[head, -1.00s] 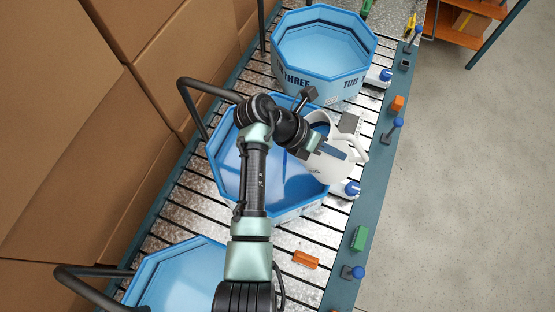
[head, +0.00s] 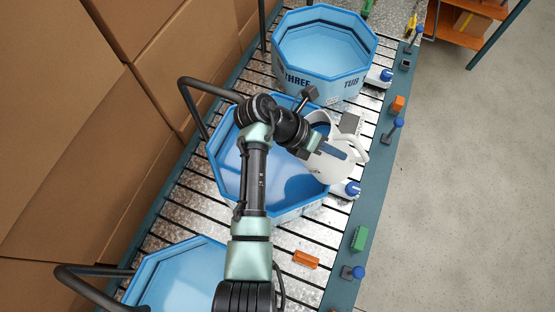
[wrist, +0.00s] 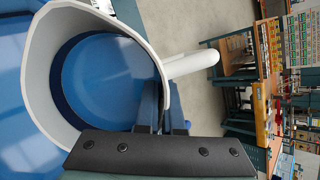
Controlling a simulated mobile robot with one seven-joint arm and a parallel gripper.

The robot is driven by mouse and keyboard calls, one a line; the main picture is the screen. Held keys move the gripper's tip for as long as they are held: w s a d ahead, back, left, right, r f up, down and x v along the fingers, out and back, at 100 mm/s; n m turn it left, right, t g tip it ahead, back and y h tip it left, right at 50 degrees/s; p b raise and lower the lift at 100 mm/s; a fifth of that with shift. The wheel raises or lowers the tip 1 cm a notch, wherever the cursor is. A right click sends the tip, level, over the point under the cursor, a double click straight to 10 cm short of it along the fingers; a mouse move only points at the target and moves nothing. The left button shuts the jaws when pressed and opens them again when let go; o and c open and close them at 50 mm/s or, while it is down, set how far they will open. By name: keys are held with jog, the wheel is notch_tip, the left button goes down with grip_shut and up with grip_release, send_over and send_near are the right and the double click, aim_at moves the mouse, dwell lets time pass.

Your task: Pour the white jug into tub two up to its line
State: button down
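The white jug (head: 333,166) is in my gripper (head: 318,143), over the right side of the middle blue tub (head: 292,213). The jug looks tilted, its mouth toward the tub's inside and its handle to the right. In the wrist view the jug (wrist: 150,45) shows its open mouth, with blue liquid (wrist: 105,80) inside. The gripper fingers (wrist: 152,128) are at the jug's near wall, by the handle. The middle tub has pale blue inside; its fill line cannot be made out, and my arm covers part of it. No pouring stream is clear now.
The tub marked three (head: 318,84) stands behind, and another blue tub (head: 180,278) in front, all on a roller conveyor (head: 305,240). Dark curved pipes (head: 190,105) rise at left by stacked cartons (head: 60,120). Blue-capped fittings (head: 352,188) line the right rail. The floor at right is clear.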

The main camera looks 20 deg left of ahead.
jog(key=shift+w+r+b, duration=0.1)
jog(key=shift+r+b, duration=0.05)
jog(key=shift+b, duration=0.15)
jog(key=shift+a+r+h+b, duration=0.15)
jog(key=shift+h+b, duration=0.15)
jog(key=shift+b, duration=0.15)
jog(key=shift+a+r+h+b, duration=0.25)
jog(key=shift+r+h+b, duration=0.2)
jog(key=shift+r+h, duration=0.2)
jog(key=shift+d+r, duration=0.1)
jog(key=shift+d, duration=0.1)
dwell(1.4)
